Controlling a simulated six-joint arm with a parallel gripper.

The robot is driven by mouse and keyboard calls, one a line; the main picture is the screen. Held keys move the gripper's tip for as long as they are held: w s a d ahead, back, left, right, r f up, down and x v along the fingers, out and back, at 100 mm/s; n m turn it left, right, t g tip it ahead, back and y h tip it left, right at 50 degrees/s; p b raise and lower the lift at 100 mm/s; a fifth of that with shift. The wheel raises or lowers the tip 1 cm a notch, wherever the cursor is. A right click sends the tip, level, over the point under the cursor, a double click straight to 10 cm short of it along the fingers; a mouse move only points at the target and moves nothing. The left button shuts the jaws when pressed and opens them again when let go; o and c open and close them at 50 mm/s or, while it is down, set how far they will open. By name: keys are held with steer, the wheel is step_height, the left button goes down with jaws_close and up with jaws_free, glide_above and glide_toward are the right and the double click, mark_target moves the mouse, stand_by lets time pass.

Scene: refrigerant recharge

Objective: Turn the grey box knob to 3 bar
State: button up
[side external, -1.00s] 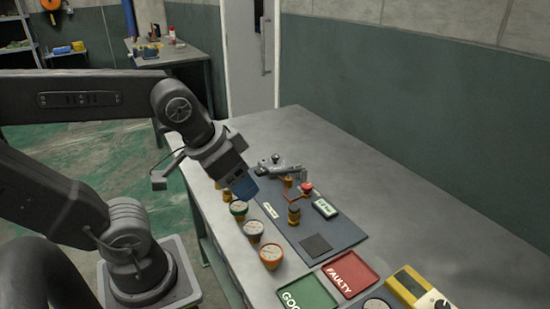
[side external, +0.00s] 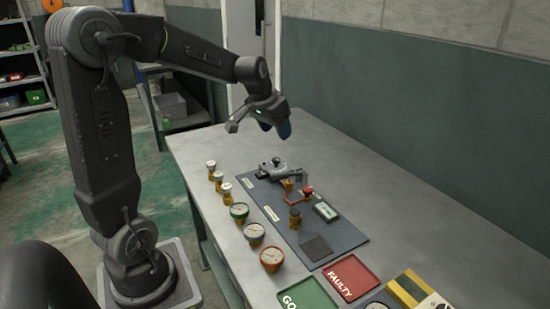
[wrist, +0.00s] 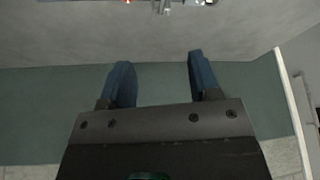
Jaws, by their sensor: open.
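My gripper (side external: 276,130) is raised over the far end of the grey table (side external: 400,235), well apart from everything on it. Its two blue fingers are spread with nothing between them; they also show in the wrist view (wrist: 160,84). No grey box with a readable bar scale can be made out. On the dark mat (side external: 318,250) stands a grey metal fixture (side external: 285,173) with a small dark round top. Beside it are a brass-and-copper fitting with a red cap (side external: 307,190) and a small device with a pale display (side external: 325,211).
A green tray (side external: 309,294), a red tray (side external: 352,278) and a yellow box (side external: 407,288) are at the near end. The table's right side is bare.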

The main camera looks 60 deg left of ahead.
steer(key=n, duration=0.1)
glide_toward(276, 159)
steer(key=w+d+v, duration=0.1)
steer(key=v, duration=0.4)
steer(key=x, duration=0.9)
steer(key=s+a+x, duration=0.1)
steer(key=x, duration=0.3)
steer(key=shift+w+f, duration=0.2)
steer(key=shift+f, duration=0.2)
steer(key=shift+g, duration=0.3)
steer(key=c, duration=0.9)
